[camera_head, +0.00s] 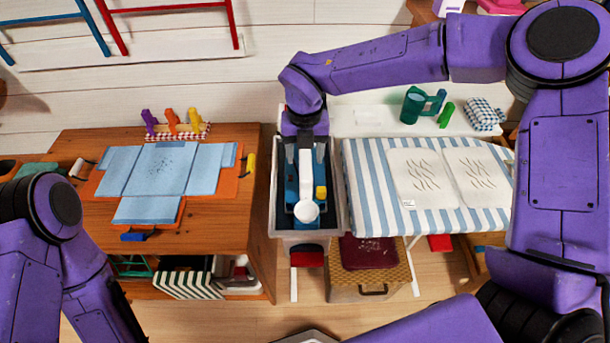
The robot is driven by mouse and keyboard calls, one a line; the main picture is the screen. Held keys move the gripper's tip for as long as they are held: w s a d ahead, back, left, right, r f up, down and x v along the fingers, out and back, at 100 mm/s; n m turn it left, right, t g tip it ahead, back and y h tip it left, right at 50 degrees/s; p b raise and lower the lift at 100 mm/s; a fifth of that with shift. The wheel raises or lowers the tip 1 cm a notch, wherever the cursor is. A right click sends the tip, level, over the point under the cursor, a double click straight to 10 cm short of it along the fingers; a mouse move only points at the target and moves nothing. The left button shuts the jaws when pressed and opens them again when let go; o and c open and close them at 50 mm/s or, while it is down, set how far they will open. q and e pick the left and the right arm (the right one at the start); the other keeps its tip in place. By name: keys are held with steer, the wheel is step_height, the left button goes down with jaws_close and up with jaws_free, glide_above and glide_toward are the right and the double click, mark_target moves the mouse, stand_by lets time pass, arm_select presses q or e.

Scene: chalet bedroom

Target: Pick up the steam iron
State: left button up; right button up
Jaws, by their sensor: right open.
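My right gripper (305,153) points down over a grey-rimmed bin (274,205) in the middle. Its two grey fingers are open. Below and between them is a blue and white object (306,180) with a long white part and a round white end. It looks like the steam iron, but the view from above does not make this certain. The object lies in the bin, and the gripper hides its far end. I cannot tell whether the fingers touch it. My left arm shows at the lower left, but its gripper is out of view.
A yellow piece (321,192) is beside the white part. Right of the bin is a striped ironing board (359,175) with pale cloths; a teal object (412,106) stands behind it. Left is a wooden table (230,228) with blue folding panels (160,168). A wicker box (342,288) stands below.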

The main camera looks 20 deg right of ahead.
steer(key=shift+f, duration=0.25)
stand_by(0.3)
jaws_close()
steer(key=shift+r, duration=0.15)
stand_by(1.1)
